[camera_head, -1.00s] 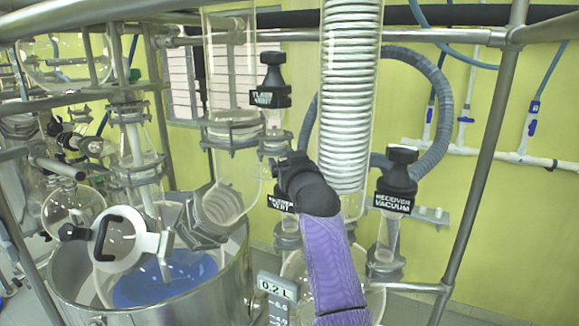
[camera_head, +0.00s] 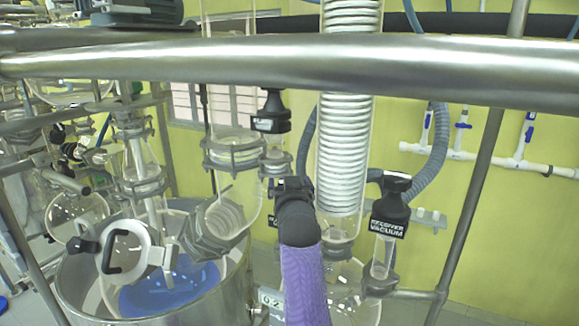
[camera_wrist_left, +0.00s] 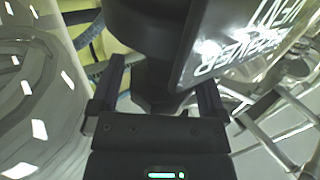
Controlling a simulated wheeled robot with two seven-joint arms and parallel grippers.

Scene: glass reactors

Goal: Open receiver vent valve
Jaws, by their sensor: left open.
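The receiver vent valve (camera_wrist_left: 248,45) is large and black in the left wrist view, with white lettering reversed on its label plate. My left gripper (camera_wrist_left: 160,80) is open, with one finger on each side of a dark, narrower part of the valve. I cannot tell whether either finger touches it. In the head view, my left gripper (camera_head: 294,200) is a dark shape at the end of the purple-sleeved arm. It covers most of the vent valve, and its label is hidden there. My right gripper is not in view.
The black receiver vacuum valve (camera_head: 390,208) stands to the right, and another black-handled valve (camera_head: 271,115) is behind, above left. A thick metal rail (camera_head: 300,58) crosses the upper head view. Glass columns, including a coiled condenser (camera_head: 345,150), crowd the gripper.

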